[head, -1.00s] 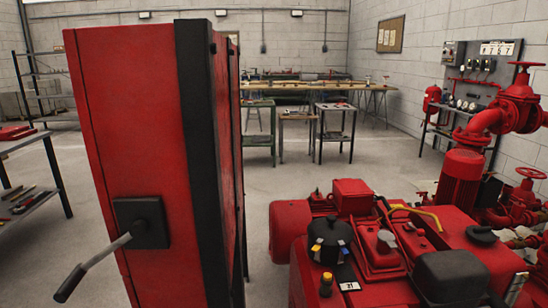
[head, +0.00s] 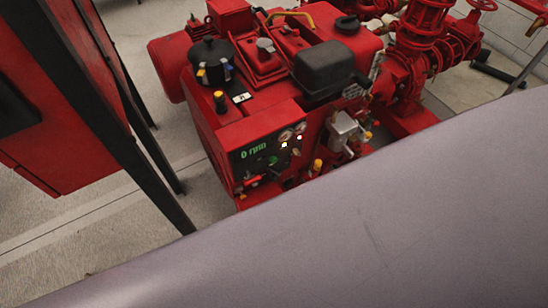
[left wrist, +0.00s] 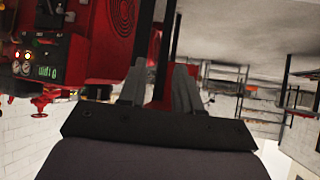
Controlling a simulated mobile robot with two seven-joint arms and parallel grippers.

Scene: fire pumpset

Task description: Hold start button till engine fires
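The red engine unit (head: 215,130) of the pumpset stands left of centre in the head view. Its front control panel (head: 258,146) has a green "0 rpm" readout (head: 254,149), gauges, two lit lamps and a small green control (head: 272,160). I cannot tell which control is the start button. The panel (left wrist: 42,62) appears upside down at the left of the left wrist view, with the readout lit. My left gripper (left wrist: 158,78) is open and empty there, its fingers apart, and the panel is off to their left. My right gripper is not in view.
A red cabinet (head: 50,105) on dark legs stands left of the engine. Red pump piping (head: 415,50) stands to its right. My own grey arm covers the lower right of the head view. Bare floor (head: 100,235) shows between cabinet and engine.

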